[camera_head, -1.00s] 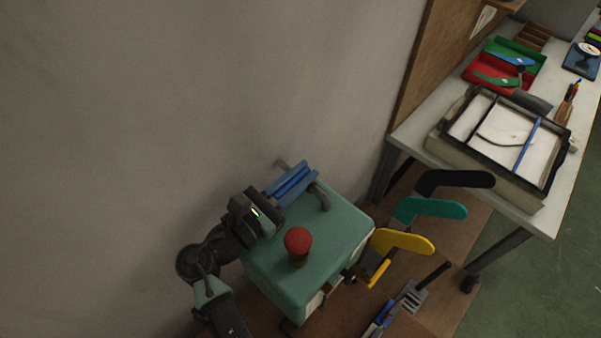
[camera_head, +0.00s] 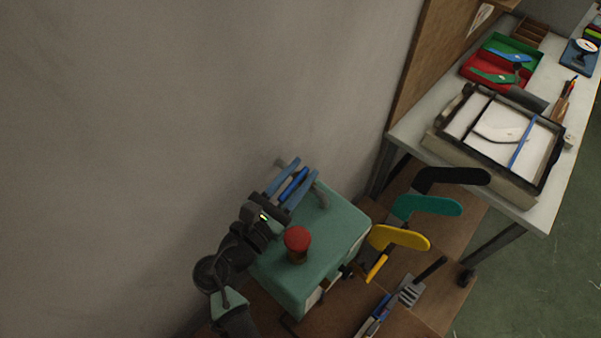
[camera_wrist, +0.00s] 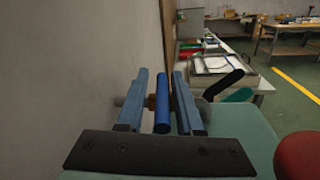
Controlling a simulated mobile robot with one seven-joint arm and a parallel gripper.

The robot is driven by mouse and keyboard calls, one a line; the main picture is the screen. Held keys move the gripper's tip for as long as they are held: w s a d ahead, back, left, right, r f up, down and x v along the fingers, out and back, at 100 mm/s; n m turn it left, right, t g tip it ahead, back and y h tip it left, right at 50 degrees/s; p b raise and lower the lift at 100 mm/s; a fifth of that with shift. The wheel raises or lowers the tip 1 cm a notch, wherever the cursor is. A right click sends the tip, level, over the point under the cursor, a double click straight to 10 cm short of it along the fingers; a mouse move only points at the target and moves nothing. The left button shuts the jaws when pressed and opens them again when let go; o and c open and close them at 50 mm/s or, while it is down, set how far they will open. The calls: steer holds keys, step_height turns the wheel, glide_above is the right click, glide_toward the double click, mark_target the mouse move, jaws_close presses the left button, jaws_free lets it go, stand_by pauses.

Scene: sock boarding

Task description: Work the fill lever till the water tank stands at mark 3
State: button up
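A bright blue lever handle (camera_head: 293,185) is at the back left of the teal machine box (camera_head: 335,228). My gripper (camera_head: 304,170) reaches over the box from the left, with its two grey-blue fingers on either side of the handle. In the wrist view the handle (camera_wrist: 162,110) stands between the fingers, with a gap visible on the left and a narrower one on the right. The fingers look open around it. I cannot make out the water tank, its level or its marks in either view.
A red knob (camera_head: 297,239) rises from the box top, close to my wrist. Black, teal (camera_head: 428,206) and yellow (camera_head: 400,238) foot-shaped boards stand to the right. A grey wall (camera_head: 180,120) is close on the left. A white table (camera_head: 415,133) holds trays.

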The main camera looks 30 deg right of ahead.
steer(key=shift+o, duration=0.4)
steer(key=shift+f, duration=0.1)
steer(key=shift+s, duration=0.1)
steer(key=shift+s+a, duration=0.1)
steer(key=shift+a, duration=0.1)
steer(key=b+v, duration=0.3)
steer(key=v, duration=0.8)
steer(key=shift+f+b, duration=0.15)
steer(key=shift+b, duration=0.15)
steer(key=shift+s+a, duration=0.3)
steer(key=shift+a, duration=0.35)
